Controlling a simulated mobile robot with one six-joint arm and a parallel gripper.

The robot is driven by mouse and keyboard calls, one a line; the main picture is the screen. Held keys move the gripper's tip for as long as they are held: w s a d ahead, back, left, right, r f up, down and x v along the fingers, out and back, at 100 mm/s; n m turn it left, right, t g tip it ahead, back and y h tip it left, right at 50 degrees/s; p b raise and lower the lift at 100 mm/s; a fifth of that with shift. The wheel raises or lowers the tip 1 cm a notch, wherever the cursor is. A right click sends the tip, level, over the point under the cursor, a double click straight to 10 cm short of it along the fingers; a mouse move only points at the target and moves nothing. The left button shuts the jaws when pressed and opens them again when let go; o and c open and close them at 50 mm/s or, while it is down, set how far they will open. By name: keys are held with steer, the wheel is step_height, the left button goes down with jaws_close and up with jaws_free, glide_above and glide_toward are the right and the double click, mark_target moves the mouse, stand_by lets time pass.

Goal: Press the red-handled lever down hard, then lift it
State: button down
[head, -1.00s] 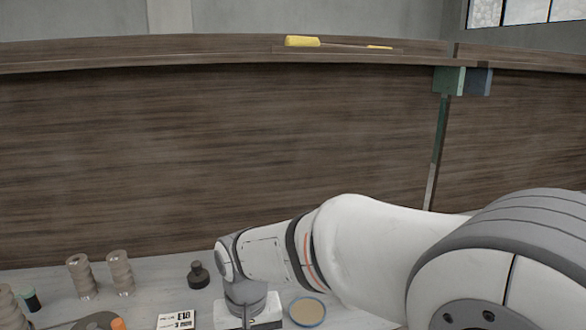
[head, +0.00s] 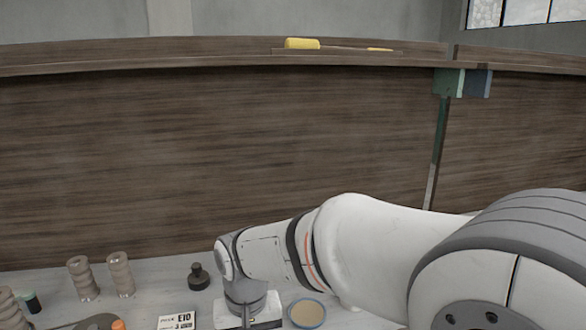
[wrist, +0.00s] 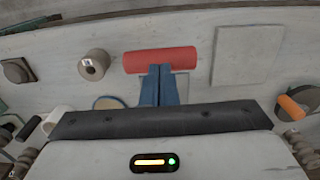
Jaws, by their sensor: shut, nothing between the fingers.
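The lever's red handle (wrist: 161,60) shows in the wrist view as a thick red bar lying across the picture, above the middle. My gripper (wrist: 159,68) has its two blue fingers closed together, with nothing between them. The fingertips overlap the near edge of the handle around its middle; I cannot tell whether they touch it or are just above it. The rest of the lever is not clear behind the fingers and the dark gripper body. In the head view the handle and fingertips are out of sight.
In the head view, several ribbed beige spools (head: 121,274), a dark knobbed weight (head: 198,276), a round tan dish (head: 306,313) and a label card (head: 177,320) stand on the grey bench. A long wooden panel (head: 200,160) rises behind, with a yellow-handled tool (head: 302,43) on top.

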step_height(320, 180, up, 6)
steer(key=p, duration=0.4)
stand_by(0.3)
steer(key=s+d+r+m+t, duration=0.1)
steer(key=s+d, duration=0.3)
steer(key=d, duration=0.7)
steer(key=s+d+r+m+t, duration=0.1)
steer(key=s+d, duration=0.3)
steer(key=d, duration=0.7)
steer(key=shift+d+r+m+t, duration=0.3)
steer(key=shift+d+t, duration=0.1)
steer(key=shift+t, duration=0.3)
steer(key=c, duration=2.1)
jaws_free()
